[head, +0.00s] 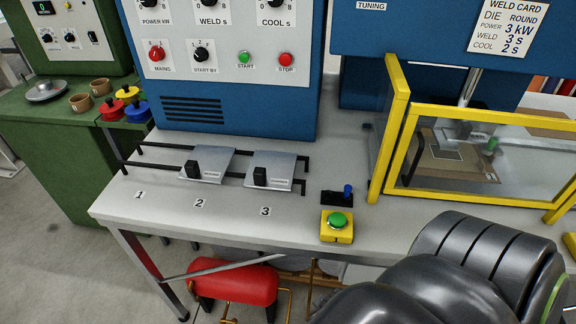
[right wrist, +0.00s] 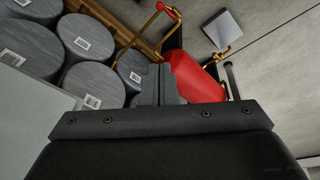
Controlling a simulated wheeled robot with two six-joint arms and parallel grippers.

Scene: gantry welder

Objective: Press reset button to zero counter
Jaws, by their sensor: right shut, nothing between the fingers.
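I cannot see any button labelled reset. At the top left of the head view, a green cabinet (head: 85,62) carries a small display (head: 43,7) that seems to show a green digit; its top is cut off by the frame. In the head view only my dark right arm shows, at the lower right. My left gripper is in neither view.
The blue welder panel (head: 218,105) has dials, a green start button (head: 244,56) and a red stop button (head: 286,59). A yellow box with a green button (head: 338,220) sits at the bench's front edge.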

